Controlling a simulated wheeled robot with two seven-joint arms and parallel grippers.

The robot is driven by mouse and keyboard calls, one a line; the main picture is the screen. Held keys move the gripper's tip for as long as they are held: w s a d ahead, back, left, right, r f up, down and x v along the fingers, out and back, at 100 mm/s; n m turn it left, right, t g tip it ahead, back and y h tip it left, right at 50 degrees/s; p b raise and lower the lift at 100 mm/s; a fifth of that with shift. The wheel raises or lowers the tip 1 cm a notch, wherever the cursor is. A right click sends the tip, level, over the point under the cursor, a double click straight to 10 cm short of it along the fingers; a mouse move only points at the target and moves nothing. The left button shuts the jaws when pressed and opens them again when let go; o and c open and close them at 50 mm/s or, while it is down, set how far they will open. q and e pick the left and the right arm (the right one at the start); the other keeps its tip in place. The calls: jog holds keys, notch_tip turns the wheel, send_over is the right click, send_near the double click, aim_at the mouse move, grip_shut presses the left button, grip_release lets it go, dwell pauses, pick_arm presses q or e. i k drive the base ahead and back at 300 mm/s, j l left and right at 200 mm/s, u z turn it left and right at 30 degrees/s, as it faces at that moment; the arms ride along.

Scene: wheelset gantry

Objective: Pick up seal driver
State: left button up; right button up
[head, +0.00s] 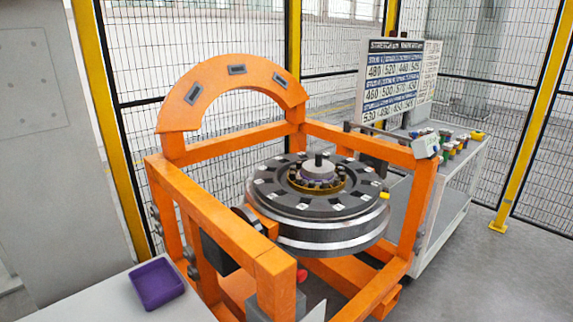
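I cannot pick out the seal driver for certain. Several small coloured items (452,142) stand on the cart at the right, too small to tell apart. A dark upright piece (318,160) stands at the centre of the hub on the round wheelset (335,207); I cannot tell what it is. Neither of my grippers is in the head view.
An orange gantry frame (215,215) with an arch surrounds the wheelset. A purple tray (158,284) sits on a pale table (95,305) at lower left. The cart (452,205) stands right, before a number board (392,75). Mesh fencing closes the back. Floor is clear at lower right.

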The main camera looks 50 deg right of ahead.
aim_at(317, 168)
jog(key=l+u, duration=0.15)
jog(key=l, duration=0.3)
jog(key=l+u, duration=0.1)
jog(key=l, duration=0.35)
jog(key=k+l+u, duration=0.15)
jog(key=l, duration=0.3)
jog(key=l+u, duration=0.1)
jog(key=l, duration=0.3)
jog(key=k+l+u, duration=0.15)
jog(key=l, duration=0.3)
